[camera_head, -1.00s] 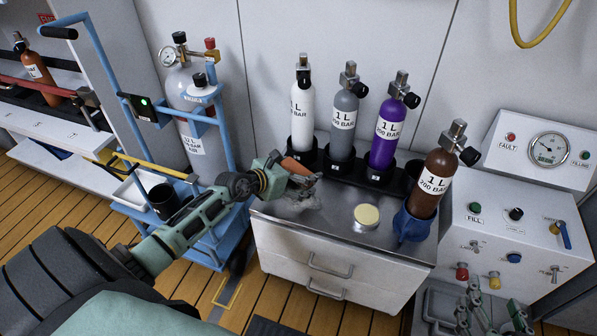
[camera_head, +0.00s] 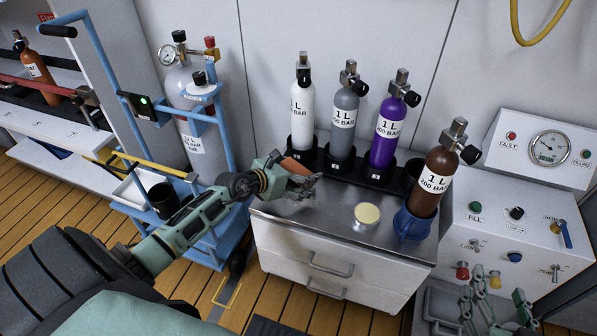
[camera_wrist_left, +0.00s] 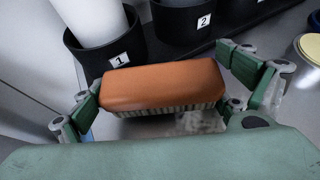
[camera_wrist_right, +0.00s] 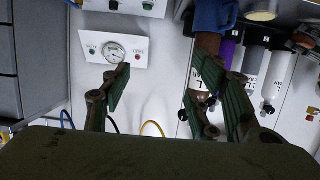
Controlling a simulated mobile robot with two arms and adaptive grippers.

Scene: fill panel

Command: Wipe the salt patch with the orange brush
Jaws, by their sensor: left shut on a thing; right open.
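The orange brush (camera_head: 297,167) is in my left gripper (camera_head: 296,182), above the left part of the metal cabinet top. In the left wrist view the brush (camera_wrist_left: 163,85) lies crosswise between the two fingers, its bristles facing the surface. A whitish salt patch (camera_wrist_left: 203,121) shows under and beside the bristles; part of it is hidden by the brush and gripper. I cannot tell whether the bristles touch the surface. My right gripper (camera_head: 496,292) is open and empty at the lower right, in front of the fill panel; its spread fingers show in the right wrist view (camera_wrist_right: 165,105).
A rack behind the brush holds white (camera_head: 301,110), grey (camera_head: 342,130) and purple (camera_head: 388,135) cylinders. A brown cylinder (camera_head: 434,180) stands in a blue holder (camera_head: 412,224). A round, cream-topped tin (camera_head: 367,215) sits right of the brush. A blue trolley (camera_head: 222,130) stands left.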

